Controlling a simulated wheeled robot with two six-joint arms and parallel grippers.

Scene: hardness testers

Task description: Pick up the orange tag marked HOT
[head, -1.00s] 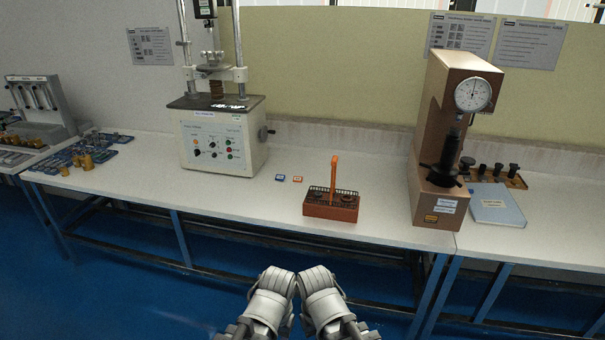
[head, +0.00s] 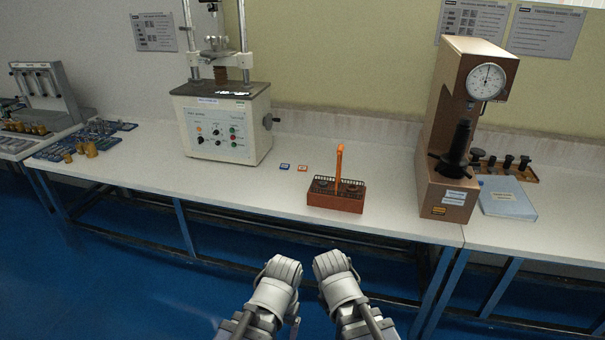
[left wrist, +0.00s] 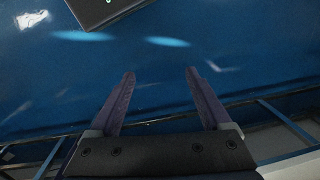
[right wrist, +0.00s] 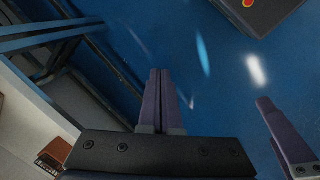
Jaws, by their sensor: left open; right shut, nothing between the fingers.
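A small orange tag (head: 303,168) lies flat on the white bench, right beside a small blue tag (head: 285,166); the lettering is too small to read. Both my arms hang in front of the bench at the bottom of the head view, well short of the tags. My left gripper (left wrist: 159,76) is open and empty over the blue floor in the left wrist view. My right gripper (right wrist: 160,74) is shut and empty in the right wrist view, also over the floor. Neither wrist view shows the orange tag.
An orange-brown carrier with an upright handle (head: 336,199) stands just right of the tags. A white tester (head: 226,130) stands behind left and a brown dial tester (head: 446,177) to the right. The bench front edge (head: 250,196) lies between my arms and the tags.

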